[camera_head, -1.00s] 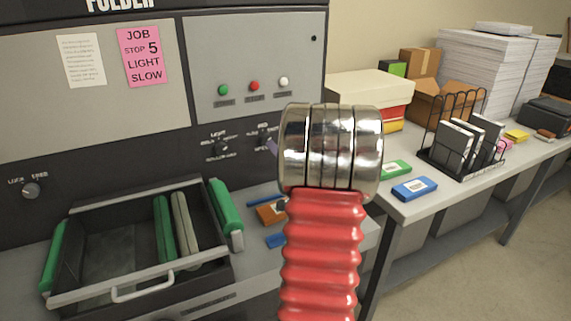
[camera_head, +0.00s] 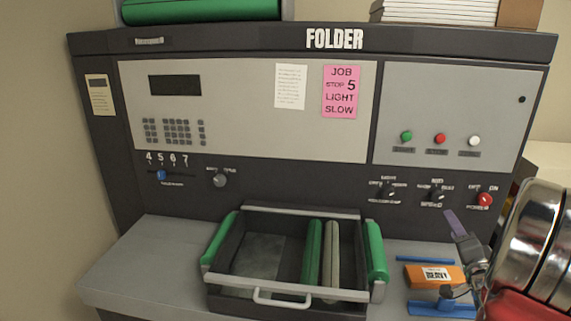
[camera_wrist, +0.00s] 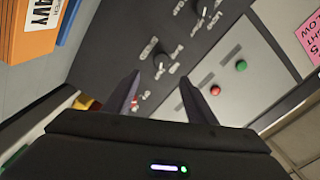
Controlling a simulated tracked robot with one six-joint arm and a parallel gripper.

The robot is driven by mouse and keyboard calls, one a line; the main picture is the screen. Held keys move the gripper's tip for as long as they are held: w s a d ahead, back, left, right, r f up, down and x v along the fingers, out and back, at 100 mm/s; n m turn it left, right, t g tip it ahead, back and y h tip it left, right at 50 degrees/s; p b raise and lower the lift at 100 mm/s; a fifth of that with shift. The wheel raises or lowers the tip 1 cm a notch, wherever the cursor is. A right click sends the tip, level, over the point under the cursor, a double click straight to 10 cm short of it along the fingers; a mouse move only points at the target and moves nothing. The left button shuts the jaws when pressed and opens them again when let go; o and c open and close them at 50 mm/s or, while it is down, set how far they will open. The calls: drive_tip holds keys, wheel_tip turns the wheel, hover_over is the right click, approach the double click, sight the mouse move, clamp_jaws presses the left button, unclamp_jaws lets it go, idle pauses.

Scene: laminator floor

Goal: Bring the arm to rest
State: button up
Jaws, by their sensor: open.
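My arm, with its chrome rings and red bellows, fills the lower right corner of the head view. My gripper (camera_head: 454,222) extends from it toward the folder's control panel, with one purple finger visible. In the wrist view my gripper (camera_wrist: 158,95) has its two dark fingers spread apart with nothing between them. They point toward the dark panel with knobs on the folder (camera_head: 250,100). From these views I cannot tell whether the fingertips touch the panel.
An orange box (camera_head: 435,276) and blue pieces (camera_head: 440,309) lie on the counter beside my gripper. The black feed tray (camera_head: 294,210) with green rollers is left of them. The counter's left end (camera_head: 150,270) is clear.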

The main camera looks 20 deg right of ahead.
drive_tip(key=w+a+r+n+g+y, duration=0.1)
drive_tip(key=w+a+r+n+g, duration=0.2)
drive_tip(key=w+a, duration=0.55)
drive_tip(key=s+a+n+g+y, duration=0.1)
drive_tip(key=s+a+n, duration=0.1)
drive_tip(key=a, duration=0.8)
drive_tip(key=s+a+n+g+y, duration=0.1)
drive_tip(key=a+n, duration=0.3)
drive_tip(key=a, duration=0.6)
drive_tip(key=s+a+n+g+y, duration=0.2)
drive_tip(key=s+a+n+y, duration=0.1)
drive_tip(key=a, duration=0.7)
drive_tip(key=shift+s+a+n, duration=0.25)
drive_tip(key=shift+s+n, duration=0.25)
drive_tip(key=shift+s, duration=0.1)
drive_tip(key=s+a+f+n+g+y, duration=0.2)
drive_tip(key=s+a+n, duration=0.3)
drive_tip(key=s+a, duration=0.6)
drive_tip(key=shift+a+g+y, duration=0.4)
drive_tip(key=shift+a+y, duration=0.2)
drive_tip(key=shift+a, duration=0.1)
drive_tip(key=shift+f, duration=0.1)
